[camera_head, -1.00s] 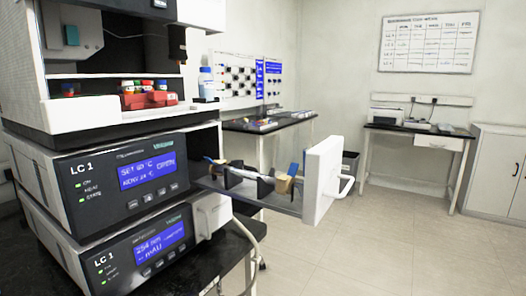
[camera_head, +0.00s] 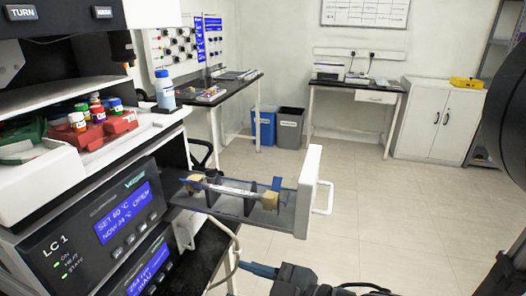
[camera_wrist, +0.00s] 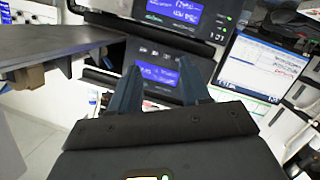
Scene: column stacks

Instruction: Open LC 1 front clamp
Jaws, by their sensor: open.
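The LC 1 column drawer (camera_head: 235,206) stands pulled out in the head view, with a white front panel and handle. A thin column (camera_head: 228,189) lies along it between two tan clamp blocks. The front clamp (camera_head: 271,201) is the one beside the white panel, with a blue lever (camera_head: 278,184) sticking up. The rear clamp (camera_head: 194,179) sits near the housing and also has a blue part. My gripper (camera_head: 262,270) is low in the head view, below and in front of the drawer. In the wrist view my gripper (camera_wrist: 160,88) has its dark fingers apart, with nothing between them.
The LC 1 unit (camera_head: 95,225) with lit displays fills the left side. A blue-capped bottle (camera_head: 165,92) and red vial rack (camera_head: 105,128) stand on top. Open floor lies right of the drawer. A bench (camera_head: 225,88), bins (camera_head: 288,127) and cabinet (camera_head: 437,118) stand behind.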

